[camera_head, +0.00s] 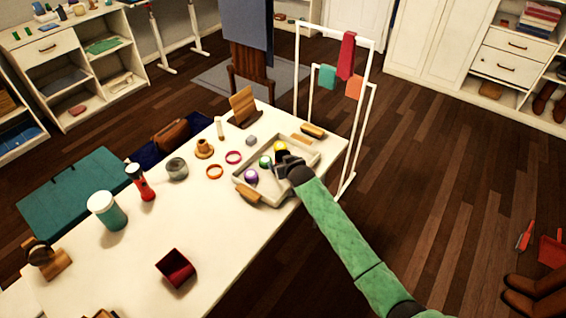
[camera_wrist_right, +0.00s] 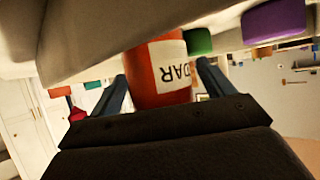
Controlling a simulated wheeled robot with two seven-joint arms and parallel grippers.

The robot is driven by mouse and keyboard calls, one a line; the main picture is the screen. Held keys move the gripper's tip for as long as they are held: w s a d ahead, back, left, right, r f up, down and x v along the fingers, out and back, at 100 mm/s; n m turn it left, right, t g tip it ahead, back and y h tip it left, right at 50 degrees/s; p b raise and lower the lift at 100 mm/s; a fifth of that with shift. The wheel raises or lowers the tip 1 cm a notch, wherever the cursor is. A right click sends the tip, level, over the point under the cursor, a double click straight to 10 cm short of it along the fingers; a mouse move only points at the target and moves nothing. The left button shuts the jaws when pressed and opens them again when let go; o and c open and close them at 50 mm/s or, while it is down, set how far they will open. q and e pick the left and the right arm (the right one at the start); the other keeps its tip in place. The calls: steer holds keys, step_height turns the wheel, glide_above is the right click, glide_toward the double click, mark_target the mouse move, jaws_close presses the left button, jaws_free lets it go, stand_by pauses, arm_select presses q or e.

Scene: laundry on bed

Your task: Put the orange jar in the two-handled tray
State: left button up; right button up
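The two-handled tray (camera_head: 276,197) is pale with wooden handles and sits at the right end of the white table. My right gripper (camera_head: 285,163) reaches over its right side. In the right wrist view the orange jar (camera_wrist_right: 158,65), with a white label, is between the open fingers of my right gripper (camera_wrist_right: 162,68). It sits close to the left finger, with a small gap at the right finger. In the head view the gripper hides this jar, so I cannot tell whether it rests on the tray floor. My left gripper is not in view.
In the tray are a purple jar (camera_head: 251,176), a green jar (camera_head: 265,162) and a yellow jar (camera_head: 280,147). A white drying rack (camera_head: 297,62) stands beyond the tray.

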steer(key=shift+r, duration=0.1)
steer(key=shift+s+d+r, duration=0.15)
steer(key=shift+s+d, duration=0.05)
steer(key=shift+s, duration=0.15)
steer(key=b+v, duration=0.3)
steer(key=v, duration=0.6)
steer(key=shift+s+r, duration=0.15)
steer(key=shift+s, duration=0.15)
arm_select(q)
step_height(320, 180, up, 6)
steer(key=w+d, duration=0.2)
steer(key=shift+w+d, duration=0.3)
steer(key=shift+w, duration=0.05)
arm_select(e)
steer(key=shift+v, duration=0.8)
